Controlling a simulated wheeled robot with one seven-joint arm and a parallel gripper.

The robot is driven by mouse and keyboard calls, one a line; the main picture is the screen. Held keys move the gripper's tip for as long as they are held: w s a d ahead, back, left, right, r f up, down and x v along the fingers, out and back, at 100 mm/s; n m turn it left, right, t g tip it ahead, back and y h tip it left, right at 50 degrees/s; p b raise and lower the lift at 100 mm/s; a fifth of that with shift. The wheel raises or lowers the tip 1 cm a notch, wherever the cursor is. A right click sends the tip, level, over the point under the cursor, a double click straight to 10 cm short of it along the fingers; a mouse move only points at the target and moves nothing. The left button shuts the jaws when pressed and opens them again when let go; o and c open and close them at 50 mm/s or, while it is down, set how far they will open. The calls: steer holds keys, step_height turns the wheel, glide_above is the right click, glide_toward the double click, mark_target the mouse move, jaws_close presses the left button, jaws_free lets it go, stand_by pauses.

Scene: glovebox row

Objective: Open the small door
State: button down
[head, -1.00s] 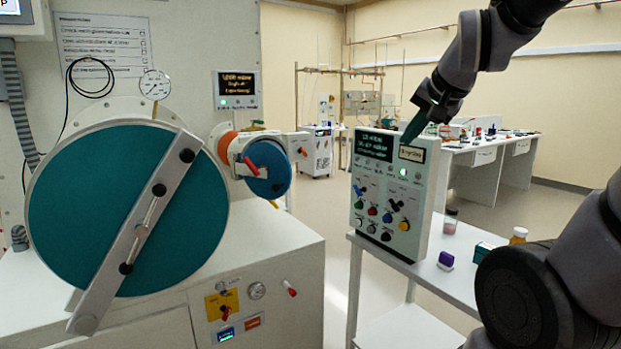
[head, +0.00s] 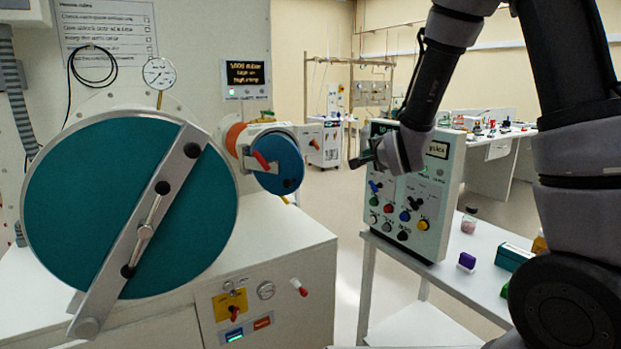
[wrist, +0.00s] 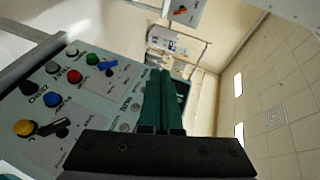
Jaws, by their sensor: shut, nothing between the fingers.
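The small door (head: 277,163) is a round blue disc on the end of a short port with an orange ring, right of the large teal door. It looks shut, and a red handle (head: 262,160) shows on its left side. My gripper (head: 355,162) is to the right of the small door, apart from it, in front of the control panel. In the wrist view its green fingers (wrist: 165,102) are together with nothing between them. I cannot make out the small door in the wrist view.
The large teal round door (head: 95,210) with a diagonal bar fills the left. A control panel (head: 425,230) with knobs stands on a white side table (head: 470,290) close under my arm. A gap of open floor lies between the glovebox bench (head: 290,245) and that table.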

steer(key=s+a+f+t+y, duration=0.2)
steer(key=a+f+y, duration=0.3)
steer(key=a+f, duration=0.45)
steer(key=w+a+r, duration=0.1)
steer(key=w+a, duration=0.4)
steer(key=a, duration=0.2)
steer(key=shift+w+r+n, duration=0.15)
steer(key=shift+w+n, duration=0.15)
steer(key=shift+w, duration=0.05)
steer(key=shift+s, duration=0.1)
